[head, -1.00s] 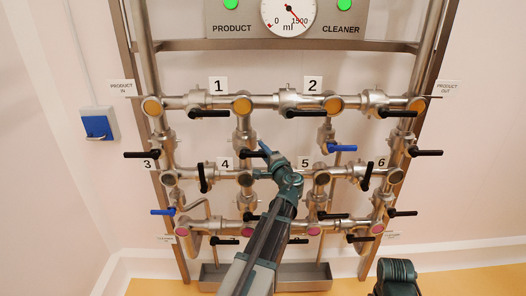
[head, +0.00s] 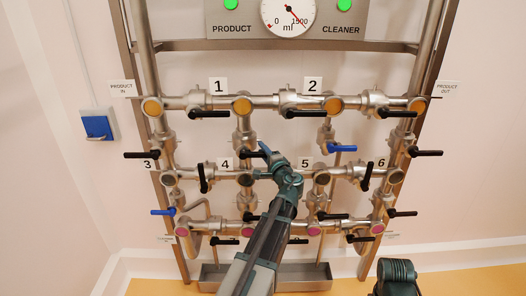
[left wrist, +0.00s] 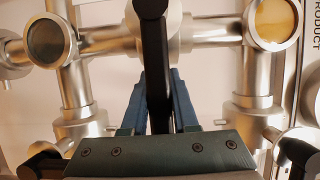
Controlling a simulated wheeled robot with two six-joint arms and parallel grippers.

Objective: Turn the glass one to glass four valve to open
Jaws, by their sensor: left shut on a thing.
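The valve between glass one and glass four sits on the upright pipe (head: 243,137) joining them. Glass one (head: 241,107) is yellow and glass four (head: 246,178) is grey. Both glasses also show in the left wrist view, yellow at upper right (left wrist: 271,20) and grey at left (left wrist: 46,41). My left gripper (head: 259,160) is at this valve. In the left wrist view its blue fingers (left wrist: 160,88) are shut around the black handle (left wrist: 154,60), which lies across the pipe. My gripper partly hides the handle in the head view. My right gripper is not visible; part of my right arm shows at lower right.
Several black handles surround the spot, including the upright one by label 4 (head: 203,178) and the level one under label 1 (head: 209,114). A blue handle (head: 341,148) is to the right. A metal trough (head: 300,281) lies below. The gauge (head: 288,14) is at the top.

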